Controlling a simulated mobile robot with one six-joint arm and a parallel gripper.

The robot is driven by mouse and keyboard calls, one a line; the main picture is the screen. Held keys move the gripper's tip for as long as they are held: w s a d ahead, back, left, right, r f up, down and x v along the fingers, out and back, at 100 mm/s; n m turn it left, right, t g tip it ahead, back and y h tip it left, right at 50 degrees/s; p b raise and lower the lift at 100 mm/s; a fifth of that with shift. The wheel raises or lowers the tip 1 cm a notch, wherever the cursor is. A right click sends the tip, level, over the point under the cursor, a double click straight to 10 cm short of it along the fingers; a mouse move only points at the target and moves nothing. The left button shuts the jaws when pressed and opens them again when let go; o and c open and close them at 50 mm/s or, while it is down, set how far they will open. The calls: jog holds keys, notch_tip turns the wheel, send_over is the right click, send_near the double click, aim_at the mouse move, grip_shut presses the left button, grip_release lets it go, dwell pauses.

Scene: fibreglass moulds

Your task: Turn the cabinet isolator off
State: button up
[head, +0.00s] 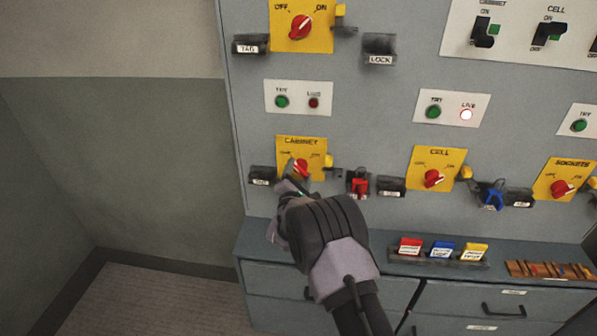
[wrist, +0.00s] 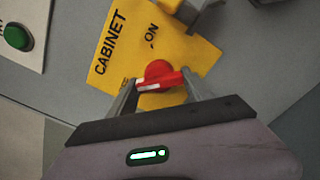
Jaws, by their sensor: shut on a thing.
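The cabinet isolator is a red knob (wrist: 158,73) on a yellow plate (wrist: 190,60) lettered CABINET, with ON readable in the wrist view. My gripper (wrist: 160,88) is shut on the red knob, one finger on each side. The knob's white line lies nearly level in the wrist view, its left end toward partly hidden lettering at the plate's lower edge. In the head view my gripper (head: 295,184) reaches up to this knob, and the yellow plate (head: 312,147) shows around it. The red lamp (head: 313,102) above the plate is dark.
The cell isolator (head: 433,178) and sockets isolator (head: 562,187) are to the right. The cell's live lamp (head: 466,114) is lit white. Red and blue lock pieces hang beside the isolators. A ledge below holds a rack of coloured tags (head: 442,249). Floor at left is clear.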

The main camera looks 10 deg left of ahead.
dwell(0.6)
jog(key=o, duration=1.4)
jog(key=shift+s, duration=0.1)
jog(key=s+p, duration=0.1)
jog(key=s, duration=0.4)
jog(key=s+p, duration=0.1)
jog(key=s, duration=0.5)
jog(key=s+p, duration=0.1)
jog(key=s, duration=0.5)
jog(key=shift+s+a, duration=0.15)
jog(key=shift+a, duration=0.1)
